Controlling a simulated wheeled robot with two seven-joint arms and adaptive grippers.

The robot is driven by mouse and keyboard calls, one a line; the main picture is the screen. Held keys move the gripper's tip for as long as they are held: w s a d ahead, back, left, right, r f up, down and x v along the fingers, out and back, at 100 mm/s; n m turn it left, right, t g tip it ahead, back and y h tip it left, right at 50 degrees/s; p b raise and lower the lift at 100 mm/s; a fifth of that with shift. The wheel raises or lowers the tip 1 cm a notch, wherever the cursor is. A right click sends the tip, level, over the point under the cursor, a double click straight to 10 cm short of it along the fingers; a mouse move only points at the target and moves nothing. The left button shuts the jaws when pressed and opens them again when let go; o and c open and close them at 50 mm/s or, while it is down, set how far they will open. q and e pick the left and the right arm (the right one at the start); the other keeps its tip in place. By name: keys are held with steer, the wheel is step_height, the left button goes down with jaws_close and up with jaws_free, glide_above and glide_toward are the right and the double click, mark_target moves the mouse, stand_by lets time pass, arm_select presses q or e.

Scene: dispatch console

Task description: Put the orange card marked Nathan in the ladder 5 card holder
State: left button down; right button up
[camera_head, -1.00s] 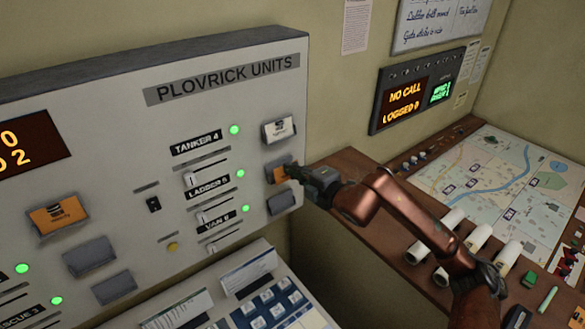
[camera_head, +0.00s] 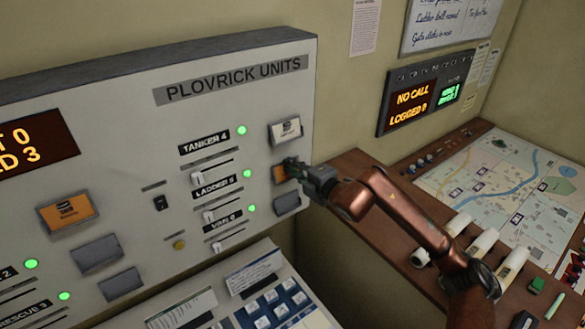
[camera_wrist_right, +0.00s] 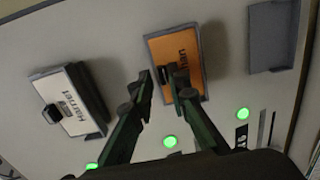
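The orange card (camera_head: 278,174) sits in the holder beside the LADDER 5 label, on the right part of the grey panel. In the right wrist view the card (camera_wrist_right: 183,48) shows the letters "than", its other letters hidden by a finger. My right gripper (camera_head: 293,167) is at this card. In the wrist view its fingertips (camera_wrist_right: 163,82) lie on either side of the card's dark grip. Whether they press on the grip I cannot tell. The ladder 5 card holder (camera_wrist_right: 205,82) shows as a grey rim around the card. My left gripper is not in view.
A white card marked Harriet (camera_wrist_right: 72,103) sits in the holder above. An empty holder (camera_head: 287,203) is below. Another orange card (camera_head: 68,212) is farther left, above empty holders (camera_head: 97,254). A desk with a map (camera_head: 500,180) and white rolls (camera_head: 484,245) is at the right.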

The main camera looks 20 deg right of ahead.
steer(key=shift+o, duration=1.4)
steer(key=v, duration=1.2)
